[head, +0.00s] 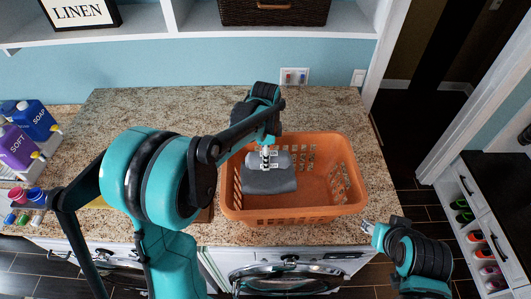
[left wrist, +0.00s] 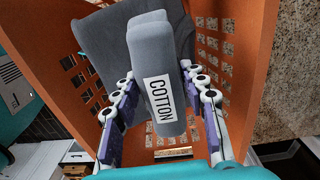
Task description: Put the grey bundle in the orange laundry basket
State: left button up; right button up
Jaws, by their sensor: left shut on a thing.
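My left gripper (head: 267,158) reaches into the orange laundry basket (head: 293,214) from above. In the left wrist view, my left gripper (left wrist: 160,95) is shut on the grey bundle (left wrist: 150,45), a rolled cloth with a white "COTTON" label. The bundle sits between the basket's walls (left wrist: 252,45). In the head view the bundle (head: 282,158) is partly covered by the fingers. I cannot tell whether it touches what lies below. My right gripper (head: 369,227) is apart from the basket, at its lower right; its finger opening is unclear.
A darker grey folded cloth (head: 268,183) lies in the basket beside the bundle. The basket stands on a granite counter (head: 130,110) above front-loading washers (head: 285,278). Detergent bottles (head: 18,147) stand at the left. The basket's right part is empty.

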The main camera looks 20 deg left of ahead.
pick_arm(q)
notch_tip(320, 180, down, 9)
jog(key=b, duration=0.5)
jog(key=shift+s, duration=0.15)
notch_tip(320, 180, down, 2)
jog(key=shift+f+b, duration=0.1)
jog(key=shift+b, duration=0.45)
jog(key=shift+s, duration=0.1)
jog(key=o, duration=1.4)
